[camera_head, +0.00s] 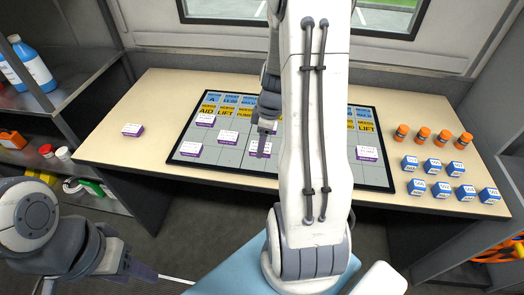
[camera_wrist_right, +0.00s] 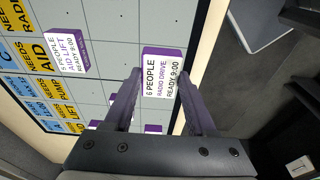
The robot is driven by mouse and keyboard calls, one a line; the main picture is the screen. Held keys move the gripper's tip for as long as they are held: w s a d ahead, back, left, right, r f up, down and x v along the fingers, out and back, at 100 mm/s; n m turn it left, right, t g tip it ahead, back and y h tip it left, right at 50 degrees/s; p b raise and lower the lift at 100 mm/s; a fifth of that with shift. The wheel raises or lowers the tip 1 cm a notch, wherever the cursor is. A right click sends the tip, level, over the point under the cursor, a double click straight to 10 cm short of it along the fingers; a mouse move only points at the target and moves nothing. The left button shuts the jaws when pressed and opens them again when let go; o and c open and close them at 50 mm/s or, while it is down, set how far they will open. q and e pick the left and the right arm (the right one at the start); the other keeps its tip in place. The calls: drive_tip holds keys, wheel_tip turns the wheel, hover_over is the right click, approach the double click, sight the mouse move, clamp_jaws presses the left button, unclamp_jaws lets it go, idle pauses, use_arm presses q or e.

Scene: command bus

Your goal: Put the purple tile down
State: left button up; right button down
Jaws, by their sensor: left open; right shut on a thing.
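A purple tile with a white label (camera_head: 260,146) is between the fingers of my right gripper (camera_head: 265,126), over the lower middle of the dark-edged board (camera_head: 287,168). In the right wrist view my right gripper (camera_wrist_right: 160,78) is shut on this tile (camera_wrist_right: 163,72), whose label reads 6 PEOPLE, RADIO DRIVE, READY 9:00. I cannot tell whether its underside touches the board. My left gripper (camera_head: 158,275) is open and empty, low at the left in front of the table.
Other purple tiles stand on the board, at left (camera_head: 195,150) and right (camera_head: 366,154); one (camera_head: 132,130) is on the table. Blue-white blocks (camera_head: 441,190) and orange-capped bottles (camera_head: 423,135) stand at right. My right arm hides the board's middle.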

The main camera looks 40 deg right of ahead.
drive_tip(key=shift+f, duration=1.9)
drive_tip(key=shift+f+b, duration=0.2)
drive_tip(key=shift+b, duration=0.1)
drive_tip(key=shift+c, duration=1.1)
unclamp_jaws()
drive_tip(key=shift+r, duration=0.1)
